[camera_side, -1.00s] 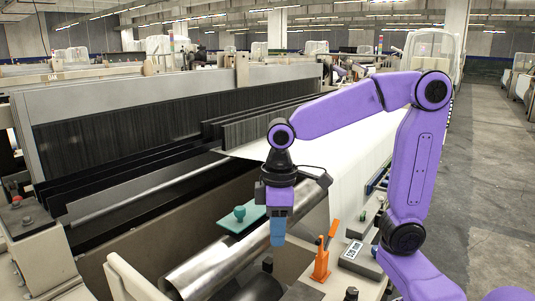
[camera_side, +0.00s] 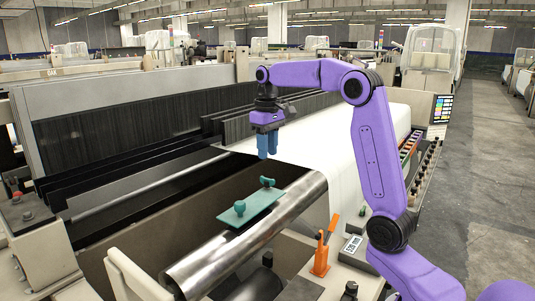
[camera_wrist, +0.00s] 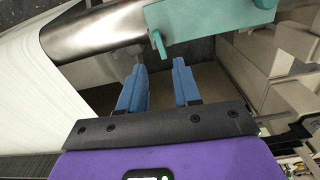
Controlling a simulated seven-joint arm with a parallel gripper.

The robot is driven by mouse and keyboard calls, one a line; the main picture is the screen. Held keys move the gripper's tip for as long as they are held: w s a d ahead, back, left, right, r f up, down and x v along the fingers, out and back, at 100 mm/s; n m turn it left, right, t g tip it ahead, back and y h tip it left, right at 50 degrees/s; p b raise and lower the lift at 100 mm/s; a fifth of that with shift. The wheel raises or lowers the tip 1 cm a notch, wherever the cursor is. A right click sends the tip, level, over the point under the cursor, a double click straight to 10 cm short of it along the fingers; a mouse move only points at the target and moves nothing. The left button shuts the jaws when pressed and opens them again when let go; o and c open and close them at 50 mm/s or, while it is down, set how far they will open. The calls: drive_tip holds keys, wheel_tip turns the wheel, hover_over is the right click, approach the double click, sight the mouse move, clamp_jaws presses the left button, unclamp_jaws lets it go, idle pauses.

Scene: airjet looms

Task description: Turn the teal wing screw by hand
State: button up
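A teal plate (camera_side: 247,211) lies above the shiny metal roller, with two teal screw heads on it. The wing screw (camera_side: 267,182) at its far end shows two lobes. The other teal head (camera_side: 239,207) stands nearer the plate's near end and looks rounder. In the wrist view the plate (camera_wrist: 200,22) is at the top, with one teal screw head (camera_wrist: 159,43) near its left edge and another at the top edge. My gripper (camera_side: 267,156) hangs above the far wing screw, apart from it. Its blue fingers (camera_wrist: 158,75) are apart, with nothing between them.
The metal roller (camera_side: 215,262) runs beside the plate, with white cloth (camera_side: 320,155) beyond it. An orange lever (camera_side: 322,256) stands to the right on the machine. Dark loom bars (camera_side: 140,195) lie to the left. Air around my gripper is clear.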

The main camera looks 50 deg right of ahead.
sight(267, 179)
drive_tip(key=shift+f, duration=3.95)
clamp_jaws()
